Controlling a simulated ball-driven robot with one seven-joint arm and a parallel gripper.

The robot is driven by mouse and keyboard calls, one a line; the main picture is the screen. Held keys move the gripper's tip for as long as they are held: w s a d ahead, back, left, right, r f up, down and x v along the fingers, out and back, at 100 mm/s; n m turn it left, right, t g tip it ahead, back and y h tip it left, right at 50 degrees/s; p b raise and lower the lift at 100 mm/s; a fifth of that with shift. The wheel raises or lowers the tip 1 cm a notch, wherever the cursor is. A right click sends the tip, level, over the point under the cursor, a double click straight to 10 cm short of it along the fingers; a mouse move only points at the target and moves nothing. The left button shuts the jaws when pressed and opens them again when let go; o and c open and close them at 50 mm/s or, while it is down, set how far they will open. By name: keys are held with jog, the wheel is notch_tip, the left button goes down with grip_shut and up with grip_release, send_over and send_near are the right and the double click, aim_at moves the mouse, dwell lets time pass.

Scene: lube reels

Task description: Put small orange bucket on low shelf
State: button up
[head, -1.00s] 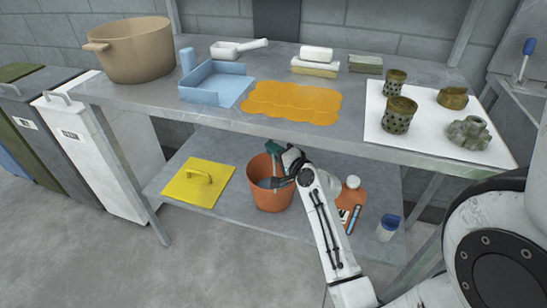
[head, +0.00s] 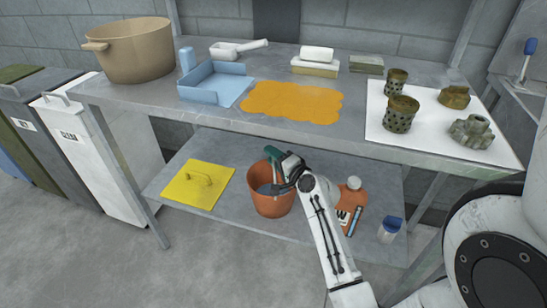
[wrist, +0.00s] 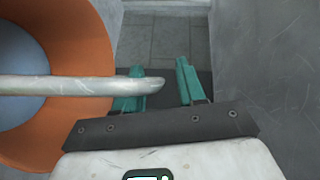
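The orange bucket (head: 271,202) stands upright on the grey low shelf (head: 228,226), right of the yellow lid. My gripper (head: 274,169) is over the bucket's right side, its teal fingers beside the rim and handle. In the wrist view the bucket (wrist: 92,125) fills the left side. My gripper's teal fingers (wrist: 160,86) are spread with a gap between them. The pale bucket handle (wrist: 60,86) runs across the left finger and its end lies in that gap. I cannot tell whether a finger touches it. My wrist hides part of the bucket's right side in the head view.
A yellow lid (head: 199,185) lies left of the bucket. The worktop (head: 230,118) overhangs the shelf. A table leg (head: 128,180) stands at the left.

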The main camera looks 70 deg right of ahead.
jog(key=shift+r, duration=0.1)
jog(key=shift+s+a, duration=0.1)
jog(key=shift+s, duration=0.05)
jog(key=v, duration=1.2)
jog(key=w+a+f+n+g+y, duration=0.2)
jog(key=w+a+f+n+y, duration=0.25)
jog(key=a, duration=0.55)
jog(key=w+a+f+n+g+y, duration=0.1)
jog(key=a+f+n+g+y, duration=0.3)
jog(key=a+n, duration=0.45)
jog(key=s+a+f+n+g, duration=0.2)
jog(key=s+a+n+g, duration=0.5)
jog(key=s+a, duration=0.3)
jog(key=shift+s+f+n+g+p, duration=0.15)
jog(key=shift+s+n+g+p, duration=0.3)
jog(key=shift+n, duration=0.25)
jog(key=shift+h, duration=0.25)
